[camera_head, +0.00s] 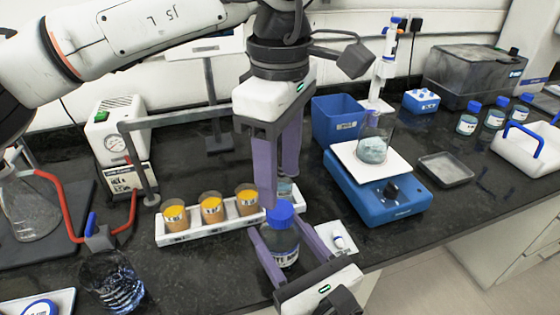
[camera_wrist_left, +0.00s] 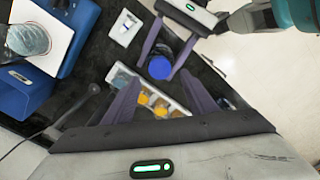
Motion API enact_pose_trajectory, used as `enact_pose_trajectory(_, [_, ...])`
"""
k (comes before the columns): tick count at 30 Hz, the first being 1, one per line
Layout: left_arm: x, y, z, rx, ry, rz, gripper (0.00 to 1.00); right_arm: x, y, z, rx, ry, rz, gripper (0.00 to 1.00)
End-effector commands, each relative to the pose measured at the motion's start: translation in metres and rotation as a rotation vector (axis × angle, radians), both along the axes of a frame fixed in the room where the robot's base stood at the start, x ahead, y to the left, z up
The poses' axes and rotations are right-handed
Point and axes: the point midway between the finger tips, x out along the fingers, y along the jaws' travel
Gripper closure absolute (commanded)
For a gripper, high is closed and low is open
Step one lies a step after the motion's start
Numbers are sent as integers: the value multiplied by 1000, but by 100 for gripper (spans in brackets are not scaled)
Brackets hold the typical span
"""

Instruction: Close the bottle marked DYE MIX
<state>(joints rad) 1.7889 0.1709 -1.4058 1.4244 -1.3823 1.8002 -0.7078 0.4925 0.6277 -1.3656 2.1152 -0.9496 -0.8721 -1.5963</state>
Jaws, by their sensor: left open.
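A bottle (camera_head: 281,240) with a blue cap (camera_head: 280,213) on its top stands upright near the front edge of the bench; the print on its label is too small to read. My right gripper (camera_head: 280,238) has its purple fingers on both sides of the bottle's body and looks shut on it. My left gripper (camera_head: 280,190) points down above the cap, open and empty. In the left wrist view the cap (camera_wrist_left: 160,67) lies just beyond and between the open fingertips. I cannot tell how firmly the cap sits.
A white rack (camera_head: 227,228) with paper-banded cups of yellow stuff is close to the left. A small white tray (camera_head: 347,243) is right of the bottle. A blue balance (camera_head: 378,195) carries a flask (camera_head: 373,146). Several blue-capped bottles (camera_head: 467,120) stand at the far right.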

Motion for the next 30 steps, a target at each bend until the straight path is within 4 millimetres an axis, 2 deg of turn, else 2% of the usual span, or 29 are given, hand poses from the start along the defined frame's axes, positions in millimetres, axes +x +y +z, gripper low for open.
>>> enact_pose_trajectory(12, [0, 0, 8, -1, -3, 966, 49, 0, 0, -1, 0, 1, 1, 100])
enact_pose_trajectory(18, [0, 0, 11, -1, -1, 1328, 49, 0, 0, -1, 0, 1, 1, 100])
enact_pose_trajectory(24, [0, 0, 12, -1, -3, 1504, 49, 0, 0, -1, 0, 1, 1, 100])
enact_pose_trajectory(30, [0, 0, 13, -1, -2, 1533, 49, 0, 0, -1, 0, 1, 1, 100])
